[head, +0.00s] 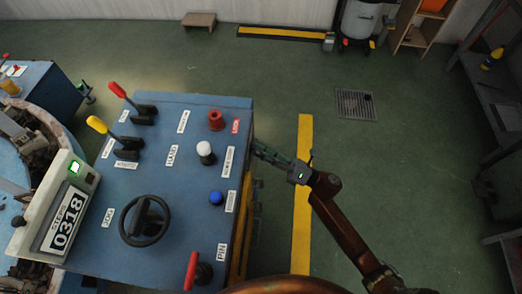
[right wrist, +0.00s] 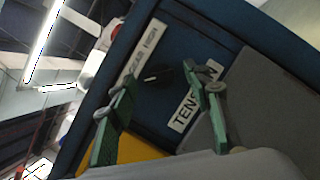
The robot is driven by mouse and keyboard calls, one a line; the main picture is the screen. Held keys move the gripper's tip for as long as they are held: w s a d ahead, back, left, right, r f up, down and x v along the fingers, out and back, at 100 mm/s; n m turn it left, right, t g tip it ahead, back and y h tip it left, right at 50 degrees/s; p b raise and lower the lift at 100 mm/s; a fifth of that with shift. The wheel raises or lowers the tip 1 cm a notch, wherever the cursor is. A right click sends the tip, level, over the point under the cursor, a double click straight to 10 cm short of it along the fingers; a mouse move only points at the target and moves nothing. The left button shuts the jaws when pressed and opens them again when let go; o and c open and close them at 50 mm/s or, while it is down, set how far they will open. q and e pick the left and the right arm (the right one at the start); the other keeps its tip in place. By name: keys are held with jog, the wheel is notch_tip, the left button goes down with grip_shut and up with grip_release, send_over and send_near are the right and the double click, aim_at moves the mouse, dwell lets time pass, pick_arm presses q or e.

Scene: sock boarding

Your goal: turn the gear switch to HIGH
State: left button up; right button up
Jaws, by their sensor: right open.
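The blue console (head: 150,215) stands left of centre in the head view. My right gripper (head: 262,150) is at its right side, with green fingers pointing at the side face. In the right wrist view the open fingers (right wrist: 160,90) show in front of a dark blue panel. A dark round knob with a small white mark (right wrist: 152,78) shows between them, probably the gear switch. A white label (right wrist: 138,55) beside it ends in HIGH. Contact with the fingers cannot be told. In the head view the side face is hidden. My left gripper is not in view.
A TENSION label (right wrist: 195,95) is right of the knob. The console top carries a red lever (head: 118,90), a yellow lever (head: 97,125), a black handwheel (head: 145,221) and several knobs. Green floor with a yellow stripe (head: 304,135) lies open to the right.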

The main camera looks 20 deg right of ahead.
jog(key=c, duration=1.1)
jog(key=shift+c, duration=0.3)
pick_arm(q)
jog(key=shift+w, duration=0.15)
